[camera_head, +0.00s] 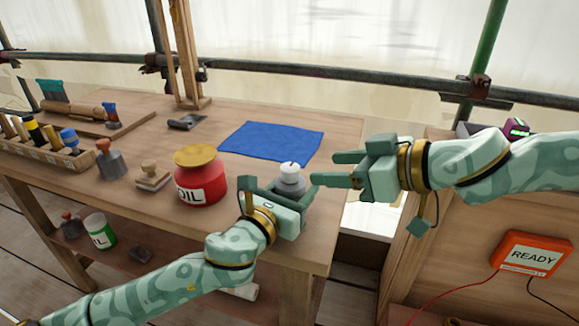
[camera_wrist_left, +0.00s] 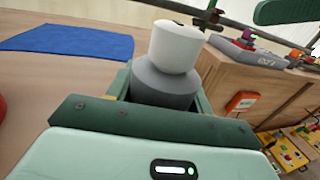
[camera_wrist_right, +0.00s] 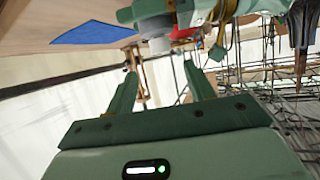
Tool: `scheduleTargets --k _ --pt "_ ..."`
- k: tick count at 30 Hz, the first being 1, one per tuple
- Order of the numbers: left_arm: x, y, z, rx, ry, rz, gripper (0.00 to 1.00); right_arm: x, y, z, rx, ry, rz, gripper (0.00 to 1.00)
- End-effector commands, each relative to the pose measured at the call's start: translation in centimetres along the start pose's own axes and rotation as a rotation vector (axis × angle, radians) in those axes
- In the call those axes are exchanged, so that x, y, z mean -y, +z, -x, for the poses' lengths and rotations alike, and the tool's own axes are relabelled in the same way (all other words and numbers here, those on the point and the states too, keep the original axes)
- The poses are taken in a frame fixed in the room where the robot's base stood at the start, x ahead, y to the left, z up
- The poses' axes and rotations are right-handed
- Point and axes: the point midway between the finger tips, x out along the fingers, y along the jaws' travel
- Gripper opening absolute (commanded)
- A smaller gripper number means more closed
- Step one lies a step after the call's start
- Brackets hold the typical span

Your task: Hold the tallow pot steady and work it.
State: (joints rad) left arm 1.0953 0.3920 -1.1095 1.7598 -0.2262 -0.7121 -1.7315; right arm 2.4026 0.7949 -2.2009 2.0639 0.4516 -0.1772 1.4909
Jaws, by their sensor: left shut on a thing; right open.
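The tallow pot (camera_head: 291,184) is a small grey pot with a white top (camera_head: 290,168), upright near the right end of the workbench. My left gripper (camera_head: 279,187) is shut around its grey body. In the left wrist view the grey body (camera_wrist_left: 162,88) sits between the fingers, with the white top (camera_wrist_left: 176,46) clear above them. My right gripper (camera_head: 327,168) is open and empty, just right of the pot, its fingers pointing toward it. In the right wrist view the pot's pale top (camera_wrist_right: 158,45) shows beyond the open fingers (camera_wrist_right: 162,82). The pot's base is hidden.
A red OIL jar (camera_head: 200,188) with a yellow lid stands left of the pot. A blue cloth (camera_head: 270,140) lies flat behind it. Stamps (camera_head: 152,177) and a brush rack (camera_head: 62,157) are farther left. An orange READY box (camera_head: 531,254) is on the wooden panel at right.

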Motion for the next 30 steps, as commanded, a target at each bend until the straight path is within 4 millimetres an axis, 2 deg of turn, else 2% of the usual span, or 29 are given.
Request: scheduleTargets --k 6,12,18,25,26,30 --pt "0.0 0.0 0.0 0.000 0.000 0.000 0.25 0.2 0.1 -5.0 0.001 -0.005 0.003 0.53" --pt "0.0 0.0 0.0 0.000 0.001 0.000 0.25 0.1 0.0 -8.6 -0.001 -0.004 0.004 0.53" --pt "0.0 0.0 0.0 0.000 0.001 0.000 0.25 0.2 -0.1 -10.0 -0.003 -0.004 0.003 0.53" --pt "0.0 0.0 0.0 0.000 0.001 0.000 0.25 0.1 -0.1 -10.1 -0.003 -0.004 0.004 0.53" --pt "0.0 0.0 0.0 0.000 0.001 0.000 0.25 0.1 -0.1 -10.1 -0.003 -0.004 0.004 0.51" --pt "0.0 0.0 0.0 0.000 0.001 0.000 0.25 0.1 -0.1 -10.1 -0.003 -0.004 0.004 0.12"
